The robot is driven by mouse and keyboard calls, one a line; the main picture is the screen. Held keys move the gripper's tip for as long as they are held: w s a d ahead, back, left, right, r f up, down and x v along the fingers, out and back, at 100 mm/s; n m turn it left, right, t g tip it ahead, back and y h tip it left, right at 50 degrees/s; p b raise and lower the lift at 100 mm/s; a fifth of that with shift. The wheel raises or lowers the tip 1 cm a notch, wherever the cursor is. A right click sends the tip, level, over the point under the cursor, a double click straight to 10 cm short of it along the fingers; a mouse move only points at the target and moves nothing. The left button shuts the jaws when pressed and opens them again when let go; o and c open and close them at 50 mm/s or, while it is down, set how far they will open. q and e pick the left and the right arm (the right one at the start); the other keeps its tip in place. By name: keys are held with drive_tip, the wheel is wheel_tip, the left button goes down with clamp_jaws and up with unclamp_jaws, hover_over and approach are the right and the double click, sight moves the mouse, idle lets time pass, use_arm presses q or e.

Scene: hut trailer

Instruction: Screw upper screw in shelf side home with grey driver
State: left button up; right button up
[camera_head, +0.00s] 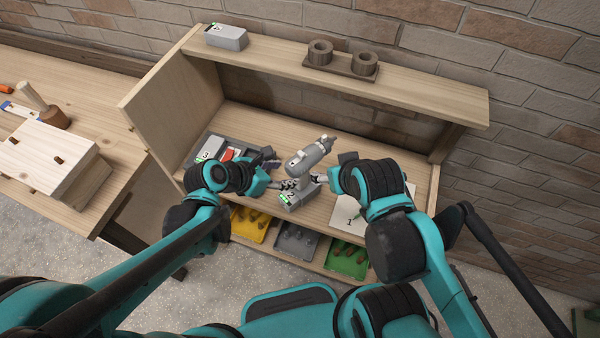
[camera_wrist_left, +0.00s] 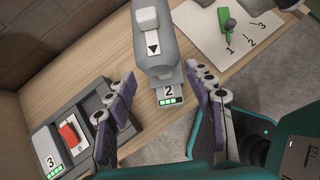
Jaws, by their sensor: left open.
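The grey driver (camera_head: 310,157) stands upright on the bench on its battery foot marked 2 (camera_head: 299,194). In the left wrist view the driver (camera_wrist_left: 155,42) and its foot (camera_wrist_left: 169,93) lie ahead, between my spread fingers. My left gripper (camera_head: 284,185) is open, close to the driver's lower part; I see no clear grip.
A dark charger tray with battery 3 (camera_wrist_left: 48,152) and a red switch (camera_wrist_left: 70,135) is left of the driver. A numbered sheet (camera_head: 350,218) lies right. Yellow, grey and green bins (camera_head: 348,260) are below. The upper shelf (camera_head: 280,50) holds a grey box (camera_head: 226,37).

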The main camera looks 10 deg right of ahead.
sight(289, 173)
use_arm(q)
drive_tip(key=b+x, duration=0.1)
drive_tip(key=x, duration=0.3)
drive_tip(key=shift+w+d+f, duration=0.15)
drive_tip(key=shift+w+f, duration=0.05)
drive_tip(key=shift+f, duration=0.05)
drive_tip(key=shift+w+d+f, duration=0.1)
drive_tip(key=shift+d+f, duration=0.25)
drive_tip(key=shift+f, duration=0.05)
drive_tip(key=b+x, duration=0.1)
drive_tip(key=x, duration=0.3)
drive_tip(key=shift+w+d+f+b, duration=0.1)
drive_tip(key=shift+d+f+b, duration=0.1)
drive_tip(key=shift+b, duration=0.2)
drive_tip(key=shift+a, duration=0.1)
drive_tip(key=shift+r, duration=0.1)
drive_tip(key=shift+c, duration=0.2)
clamp_jaws()
